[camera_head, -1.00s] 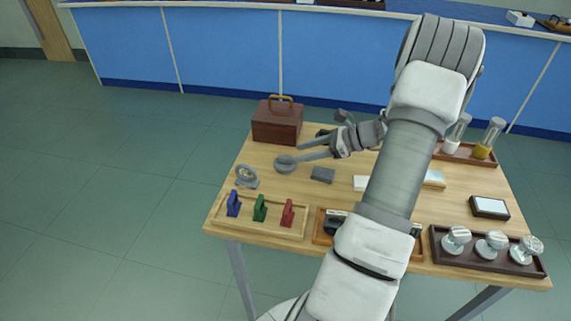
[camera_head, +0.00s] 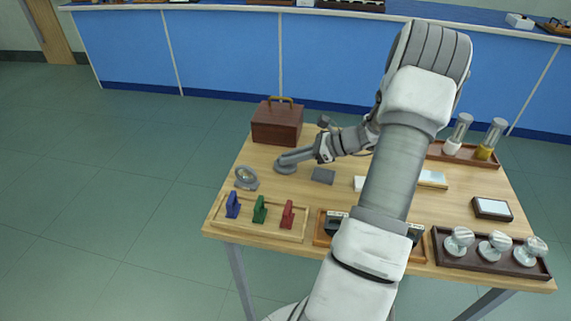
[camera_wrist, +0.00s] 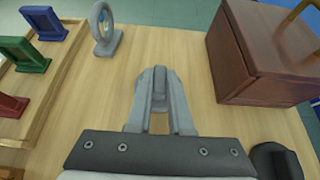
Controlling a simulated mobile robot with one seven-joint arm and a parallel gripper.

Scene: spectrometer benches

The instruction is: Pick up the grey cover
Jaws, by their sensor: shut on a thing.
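The grey cover (camera_head: 284,169) is a small round grey piece on the wooden table, left of the middle in the head view. My gripper (camera_head: 283,160) reaches it from the right, with its fingers brought together on it. In the wrist view my gripper (camera_wrist: 158,78) points away over the table, its two grey fingers nearly parallel and close together at the tips. The cover is mostly hidden by the fingers there, and its grey is hard to tell from theirs. I cannot tell whether it is clear of the table.
A brown box (camera_head: 277,123) with a handle stands just behind the cover. A grey ring on a stand (camera_head: 246,178) is to the left. A tray (camera_head: 262,222) with blue, green and red holders lies in front. A dark grey block (camera_head: 322,176) lies right of the cover.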

